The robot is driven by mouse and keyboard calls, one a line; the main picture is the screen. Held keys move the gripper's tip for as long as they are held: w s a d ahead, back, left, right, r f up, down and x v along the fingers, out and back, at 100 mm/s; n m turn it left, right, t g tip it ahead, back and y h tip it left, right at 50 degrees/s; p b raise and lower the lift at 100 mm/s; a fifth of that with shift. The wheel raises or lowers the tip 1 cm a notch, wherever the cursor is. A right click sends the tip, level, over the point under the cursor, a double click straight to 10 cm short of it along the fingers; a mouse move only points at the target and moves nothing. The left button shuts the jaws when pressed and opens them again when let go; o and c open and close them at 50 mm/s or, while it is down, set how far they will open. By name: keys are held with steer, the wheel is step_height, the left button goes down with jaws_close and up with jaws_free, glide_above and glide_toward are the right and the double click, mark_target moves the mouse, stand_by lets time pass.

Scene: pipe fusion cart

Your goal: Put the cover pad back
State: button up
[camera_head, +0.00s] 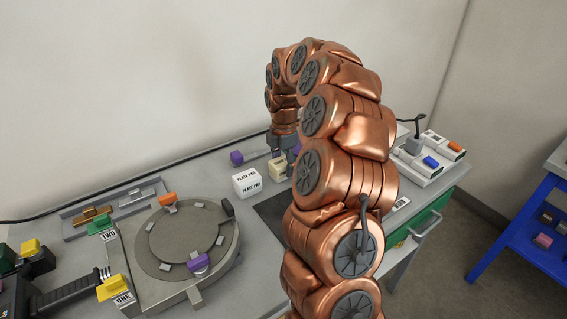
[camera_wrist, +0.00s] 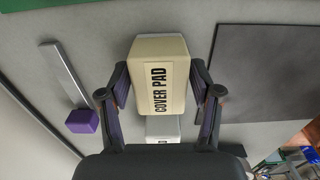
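The cover pad (camera_wrist: 158,75) is a cream block with a black-lettered label, between the two fingers of my gripper (camera_wrist: 160,85) in the wrist view. The fingers lie against its two sides and look shut on it. In the head view my gripper (camera_head: 283,145) is partly hidden behind my copper arm, and the cream cover pad (camera_head: 278,168) shows just below it, near the bench top. I cannot tell whether it is clear of the surface.
White plate pad blocks (camera_head: 247,182) stand close to the left. A purple-ended bar (camera_head: 237,157) lies behind them. A dark mat (camera_head: 268,215) lies in front, partly behind my arm. A round grey fixture (camera_head: 140,265) fills the left bench. White boxes (camera_head: 425,160) stand right.

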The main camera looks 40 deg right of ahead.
steer(key=shift+o, duration=0.6)
steer(key=shift+r, duration=0.1)
